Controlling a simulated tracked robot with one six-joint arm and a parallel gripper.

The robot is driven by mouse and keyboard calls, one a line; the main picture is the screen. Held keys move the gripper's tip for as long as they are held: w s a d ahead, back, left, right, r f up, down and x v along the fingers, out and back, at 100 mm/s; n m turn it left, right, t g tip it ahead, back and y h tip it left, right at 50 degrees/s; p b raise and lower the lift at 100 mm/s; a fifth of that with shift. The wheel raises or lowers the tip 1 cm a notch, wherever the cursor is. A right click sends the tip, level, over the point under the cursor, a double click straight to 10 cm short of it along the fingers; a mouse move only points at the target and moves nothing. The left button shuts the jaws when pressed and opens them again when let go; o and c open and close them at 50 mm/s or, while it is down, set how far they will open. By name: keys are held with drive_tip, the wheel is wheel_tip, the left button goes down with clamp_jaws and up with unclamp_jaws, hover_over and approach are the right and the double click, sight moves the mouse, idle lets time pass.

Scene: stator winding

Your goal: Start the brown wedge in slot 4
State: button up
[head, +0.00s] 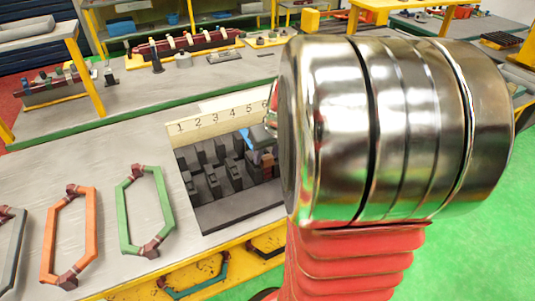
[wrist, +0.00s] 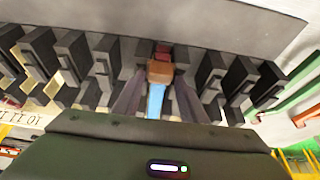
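A brown wedge (wrist: 160,72) sits between the two fingertips of my gripper (wrist: 160,80) in the wrist view, and the dark fingers close in against its sides. A blue strip (wrist: 155,101) runs from the wedge toward the gripper body. A dark red piece (wrist: 163,49) shows just beyond the wedge. The stator block (head: 208,172) has rows of dark teeth with slots between them. A strip numbered from 1 (head: 215,120) runs along its far edge. In the head view my arm hides the block's right part. I cannot tell which slot lies below the wedge.
Green (head: 143,213) and orange (head: 69,236) coils lie on the table left of the block, beside a partly cut-off grey one. More coils hang on the yellow front shelf (head: 200,279). A second bench with parts stands behind. Dark teeth flank my fingers closely.

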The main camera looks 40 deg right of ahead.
drive_tip(key=v, duration=1.3)
drive_tip(key=shift+s+r, duration=0.2)
drive_tip(key=shift+r, duration=0.1)
drive_tip(key=s+a+f+n, duration=0.1)
drive_tip(key=s+a, duration=0.2)
drive_tip(key=a, duration=1)
drive_tip(key=s+a+f+n+t+y, duration=0.1)
drive_tip(key=s+a+f+n, duration=0.1)
drive_tip(key=a, duration=1.1)
drive_tip(key=shift+s+a, duration=0.2)
drive_tip(key=shift+s, duration=0.55)
drive_tip(key=shift+f, duration=0.15)
drive_tip(key=shift+c, duration=0.5)
